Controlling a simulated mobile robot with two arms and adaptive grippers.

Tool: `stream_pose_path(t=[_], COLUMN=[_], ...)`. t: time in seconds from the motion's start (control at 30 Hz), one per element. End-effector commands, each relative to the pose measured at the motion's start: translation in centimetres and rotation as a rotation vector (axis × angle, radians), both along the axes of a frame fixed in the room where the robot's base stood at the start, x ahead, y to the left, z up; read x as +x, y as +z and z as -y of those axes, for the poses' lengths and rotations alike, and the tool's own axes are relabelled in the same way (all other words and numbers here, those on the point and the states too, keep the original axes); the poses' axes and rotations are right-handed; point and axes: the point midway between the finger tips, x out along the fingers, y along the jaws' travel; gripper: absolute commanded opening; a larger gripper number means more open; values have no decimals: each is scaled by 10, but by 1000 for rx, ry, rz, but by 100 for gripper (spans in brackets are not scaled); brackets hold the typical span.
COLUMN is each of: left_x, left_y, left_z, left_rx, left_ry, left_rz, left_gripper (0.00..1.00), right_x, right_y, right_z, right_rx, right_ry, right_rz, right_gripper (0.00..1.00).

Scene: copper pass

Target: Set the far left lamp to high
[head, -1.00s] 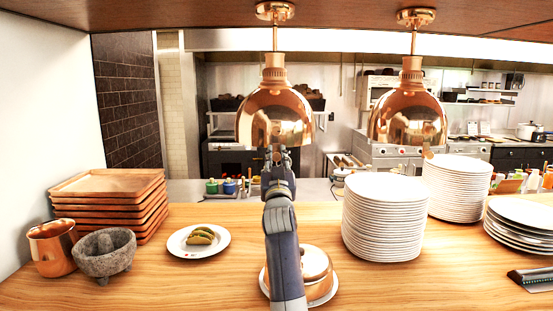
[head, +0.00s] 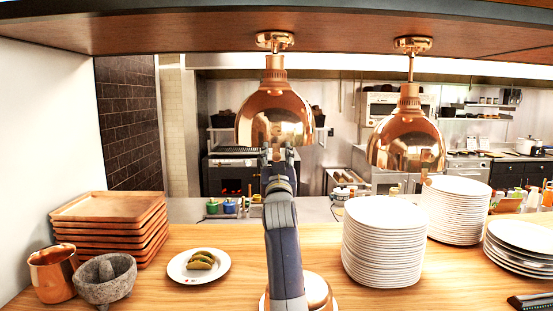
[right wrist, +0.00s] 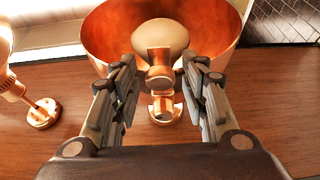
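Two copper dome lamps hang from the wooden overhead shelf. The left lamp (head: 274,118) hangs on a very short visible stem, its shade close under its ceiling mount. The right lamp (head: 406,145) hangs lower on a longer stem. My right gripper (head: 279,156) points up at the lower rim of the left lamp. In the right wrist view my right gripper (right wrist: 158,80) is open, its fingers on both sides of a small copper fitting (right wrist: 160,78), apart from it. Behind it show the left lamp's shade (right wrist: 100,35) and pale bulb (right wrist: 160,38). My left gripper is out of view.
On the wooden counter (head: 215,300) are stacked trays (head: 110,210), a copper mug (head: 52,272), a stone mortar (head: 105,285), a plate of tacos (head: 198,265) and plate stacks (head: 383,245).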

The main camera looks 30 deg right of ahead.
Motion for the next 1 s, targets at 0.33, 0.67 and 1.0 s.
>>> stream_pose_path(t=[0.33, 0.67, 1.0], left_x=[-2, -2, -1], left_y=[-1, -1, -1], left_z=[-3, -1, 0], left_rx=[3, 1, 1], left_ry=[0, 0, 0], left_rz=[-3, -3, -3], left_gripper=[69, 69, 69], right_x=[-1, -36, -80], right_y=[-7, -24, -44], right_z=[-2, -24, -50], right_rx=[4, 2, 2], right_ry=[1, 1, 2], right_rz=[-8, -7, -6], right_gripper=[42, 42, 42])
